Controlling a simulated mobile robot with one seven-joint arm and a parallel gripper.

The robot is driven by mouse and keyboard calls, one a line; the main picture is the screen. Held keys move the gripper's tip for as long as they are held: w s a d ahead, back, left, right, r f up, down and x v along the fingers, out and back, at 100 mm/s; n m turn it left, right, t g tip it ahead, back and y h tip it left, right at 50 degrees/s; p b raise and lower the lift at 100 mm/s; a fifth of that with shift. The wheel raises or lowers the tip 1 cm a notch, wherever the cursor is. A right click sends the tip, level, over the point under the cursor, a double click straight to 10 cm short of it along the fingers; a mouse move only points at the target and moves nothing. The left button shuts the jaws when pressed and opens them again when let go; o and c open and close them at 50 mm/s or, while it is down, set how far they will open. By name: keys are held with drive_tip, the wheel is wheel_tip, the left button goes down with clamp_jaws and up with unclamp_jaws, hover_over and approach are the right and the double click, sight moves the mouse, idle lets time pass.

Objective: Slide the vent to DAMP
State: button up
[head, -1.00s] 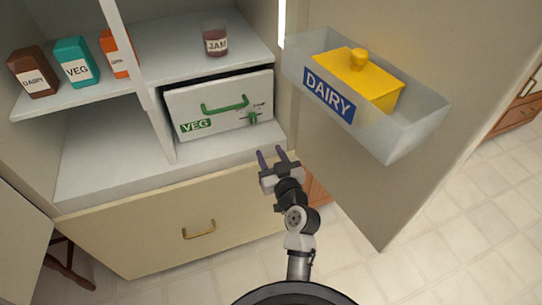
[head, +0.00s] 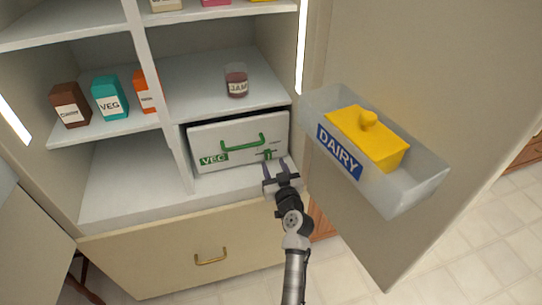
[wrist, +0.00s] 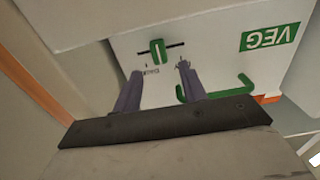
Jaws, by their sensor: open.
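The white VEG drawer (head: 238,143) is shut in the lower right compartment of the cabinet. On its front are a green handle (head: 242,142) and a small green vent slider (head: 267,154). The wrist view shows the drawer front upside down, with the slider (wrist: 157,52) partway along a thin dark slot. Small lettering sits near the slot, too small to read surely. My gripper (head: 275,167) is open and empty in front of the slider. In the wrist view its fingertips (wrist: 159,72) lie either side of the slider's line, apparently short of it. The green handle (wrist: 218,92) is beside one finger.
The open door at right carries a clear DAIRY bin (head: 420,185) with a yellow butter dish (head: 368,138). A jam jar (head: 236,80) stands on the shelf above the drawer. Cartons (head: 110,98) stand at left. A closed cream drawer (head: 170,255) is below.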

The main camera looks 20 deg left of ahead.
sight(269, 155)
drive_tip(key=shift+p+x, duration=0.3)
drive_tip(key=shift+x, duration=1.55)
clamp_jaws()
